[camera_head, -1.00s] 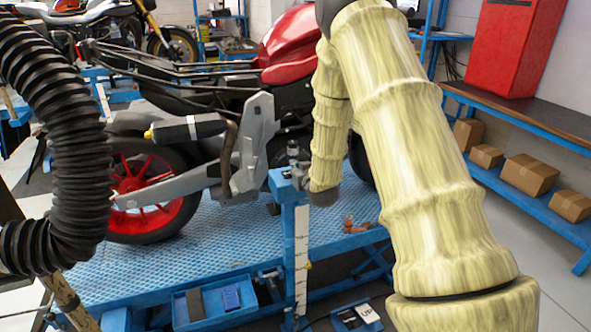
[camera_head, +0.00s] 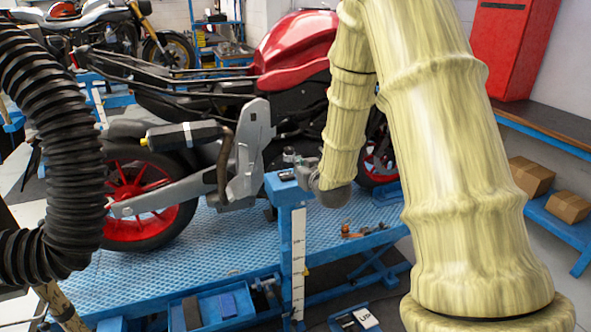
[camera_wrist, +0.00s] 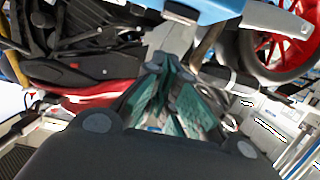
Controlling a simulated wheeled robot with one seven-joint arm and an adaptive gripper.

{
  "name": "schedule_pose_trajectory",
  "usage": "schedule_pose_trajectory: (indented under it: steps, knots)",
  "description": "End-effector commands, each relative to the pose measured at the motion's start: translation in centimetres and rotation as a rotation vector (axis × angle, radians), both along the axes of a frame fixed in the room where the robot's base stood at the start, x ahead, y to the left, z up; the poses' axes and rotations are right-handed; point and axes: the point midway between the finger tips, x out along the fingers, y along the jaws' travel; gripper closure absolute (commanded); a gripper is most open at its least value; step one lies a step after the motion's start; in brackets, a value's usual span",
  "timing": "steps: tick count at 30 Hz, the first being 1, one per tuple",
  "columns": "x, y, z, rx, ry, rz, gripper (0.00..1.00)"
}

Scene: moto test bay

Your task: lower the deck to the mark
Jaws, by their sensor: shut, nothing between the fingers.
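The deck (camera_head: 240,252) is a blue textured lift platform bearing a red and black motorcycle (camera_head: 295,45). A blue post (camera_head: 287,190) stands at its near side. A white scale strip (camera_head: 298,245) runs down the post, with a small yellow pointer (camera_head: 306,271) low beside it. I cannot read the graduations or tell which one is the mark.
A blue tray (camera_head: 222,305) with small items is at the near edge. A pedal unit labelled UP (camera_head: 365,317) lies on the floor. Orange-handled tools (camera_head: 350,232) lie on the deck. A black ribbed hose (camera_head: 60,150) hangs at left. Cardboard boxes (camera_head: 530,175) sit on a shelf at right.

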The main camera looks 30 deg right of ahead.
Motion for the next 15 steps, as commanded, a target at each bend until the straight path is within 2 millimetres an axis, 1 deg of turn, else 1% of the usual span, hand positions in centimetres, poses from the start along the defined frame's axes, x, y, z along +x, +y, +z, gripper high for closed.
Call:
schedule_pose_trajectory:
  steps: [3, 6, 10, 15]
  knots:
    - [-1.3, 0.3, 0.2, 0.0, -0.001, 0.0, 1.0]
    - [-2.1, 0.5, 0.5, 0.0, -0.001, 0.0, 1.0]
    - [-2.7, 0.6, 0.6, 0.0, 0.0, 0.001, 1.0]
    - [-2.9, 0.7, 0.7, 0.0, 0.0, 0.001, 1.0]
